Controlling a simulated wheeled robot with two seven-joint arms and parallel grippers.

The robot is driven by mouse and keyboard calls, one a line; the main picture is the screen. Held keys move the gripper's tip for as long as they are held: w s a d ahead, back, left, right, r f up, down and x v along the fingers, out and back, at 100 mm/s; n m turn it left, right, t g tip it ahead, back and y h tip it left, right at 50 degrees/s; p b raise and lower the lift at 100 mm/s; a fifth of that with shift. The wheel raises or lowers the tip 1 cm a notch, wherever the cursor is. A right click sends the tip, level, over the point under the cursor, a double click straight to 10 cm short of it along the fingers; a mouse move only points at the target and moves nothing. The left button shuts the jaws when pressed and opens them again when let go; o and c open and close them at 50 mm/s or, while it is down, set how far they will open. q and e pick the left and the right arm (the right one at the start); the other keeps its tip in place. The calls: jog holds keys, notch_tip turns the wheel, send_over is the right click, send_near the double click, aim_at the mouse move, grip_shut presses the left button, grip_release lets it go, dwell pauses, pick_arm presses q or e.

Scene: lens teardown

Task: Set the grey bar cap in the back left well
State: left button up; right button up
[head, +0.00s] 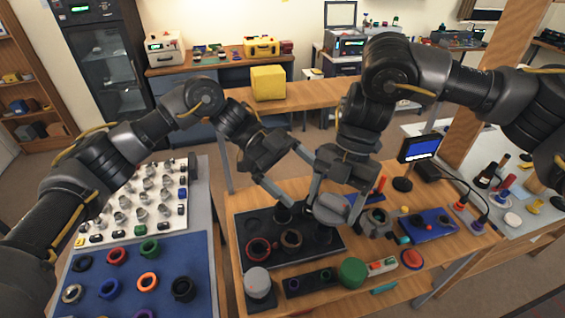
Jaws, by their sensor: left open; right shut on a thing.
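A round grey piece (330,208), which looks like the grey bar cap, is between the fingers of my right gripper (336,207), above the right part of the black tray (306,263). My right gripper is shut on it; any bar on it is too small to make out. The tray's back left well (253,222) looks empty and dark. My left gripper (298,180) is open and empty, above the back of the tray, close to the left of my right gripper. Its fingertips come near a dark cylinder at the tray's back, which is partly hidden.
A grey-topped block (258,284) and a green cylinder (352,272) stand in front. A blue mat (130,275) with coloured rings lies left. A small monitor (418,149) stands right.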

aim_at(320, 196)
pick_arm(q)
jog(key=x, duration=0.6)
jog(key=shift+s+d+f, duration=0.15)
jog(key=shift+d, duration=0.15)
jog(key=shift+c, duration=0.5)
jog(key=c, duration=0.9)
jog(key=shift+c, duration=0.3)
pick_arm(e)
jog(key=o, duration=1)
jog(key=shift+v, duration=6.05)
